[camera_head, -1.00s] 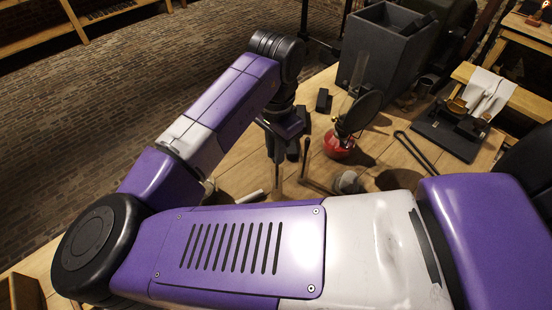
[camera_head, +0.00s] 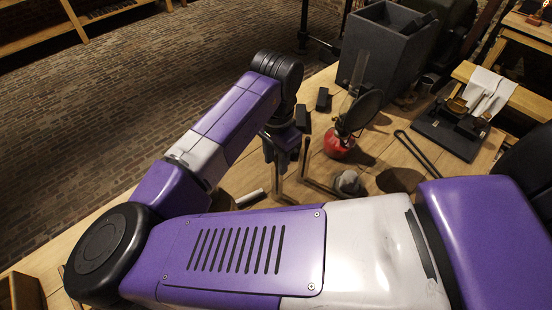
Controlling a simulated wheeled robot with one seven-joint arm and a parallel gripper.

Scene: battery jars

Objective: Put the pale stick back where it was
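A pale stick (camera_head: 250,197) lies on the wooden table, left of and below my gripper in the picture. Its lower end is close to the edge of my arm, which hides part of that area. My gripper (camera_head: 278,166) points down over the table, in the middle of the view. Its fingers are dark and small, and thin upright pieces show below and beside them. I cannot tell whether the fingers are open or shut, or whether they hold one of these pieces.
A red-based burner (camera_head: 340,146) with a dark round disc stands right of my gripper. A small grey cup (camera_head: 347,182) is nearer. A large grey box (camera_head: 385,50) stands behind. A dark rod (camera_head: 416,152) and black tray (camera_head: 449,133) lie right. My arm covers the near table.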

